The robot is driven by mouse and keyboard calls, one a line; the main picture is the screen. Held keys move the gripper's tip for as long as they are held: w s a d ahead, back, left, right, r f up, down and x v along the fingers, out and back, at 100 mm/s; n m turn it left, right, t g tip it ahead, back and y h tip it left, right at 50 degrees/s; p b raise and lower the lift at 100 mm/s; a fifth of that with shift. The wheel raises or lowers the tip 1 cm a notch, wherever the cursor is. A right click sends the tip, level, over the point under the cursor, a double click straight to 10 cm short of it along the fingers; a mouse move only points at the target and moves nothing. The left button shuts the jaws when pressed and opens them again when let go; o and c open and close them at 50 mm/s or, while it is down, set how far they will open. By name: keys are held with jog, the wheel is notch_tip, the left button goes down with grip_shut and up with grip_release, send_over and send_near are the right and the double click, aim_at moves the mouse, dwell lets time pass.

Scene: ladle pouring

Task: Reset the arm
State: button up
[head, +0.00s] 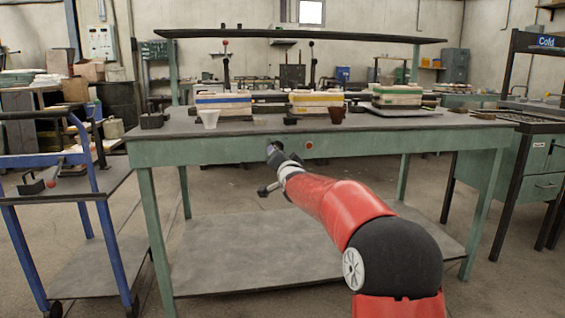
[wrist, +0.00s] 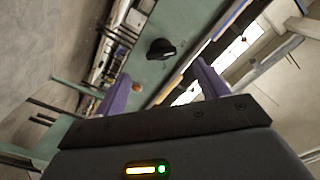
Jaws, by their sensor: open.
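My gripper (wrist: 162,82) is open in the wrist view, with its two purple fingers spread apart and nothing between them. In the head view my red and black arm reaches forward from the lower right. Its end, with my gripper (head: 273,150), is in front of the green workbench's front edge (head: 220,151), below the top. The fingertips are too small there to make out. No held object shows in either view.
On the workbench stand a white cup (head: 209,118), a brown cup (head: 336,114), and mould boxes with blue (head: 222,101), yellow (head: 315,100) and green (head: 397,96) bands. A blue-framed cart (head: 85,160) is left; a "Cold" rack (head: 546,42) is right.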

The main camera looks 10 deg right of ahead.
jog(key=s+a+r+n+g+p, duration=0.1)
jog(key=s+n+g+p, duration=0.15)
jog(key=s, duration=0.75)
jog(key=s+a+n+g+p, duration=0.1)
jog(key=s+a+n+g, duration=0.15)
jog(key=s, duration=0.75)
jog(key=s+d+f+n+g+p, duration=0.1)
jog(key=s+f+g, duration=0.1)
jog(key=s, duration=0.8)
jog(key=s+d+f+n+g+p, duration=0.1)
jog(key=s+f+g, duration=0.2)
jog(key=s, duration=0.8)
jog(key=s+d+f+n+g+p, duration=0.1)
jog(key=s+f+g+p, duration=0.1)
jog(key=s+f, duration=0.4)
jog(key=s, duration=0.5)
jog(key=shift+d+n, duration=0.3)
jog(key=shift+n, duration=0.1)
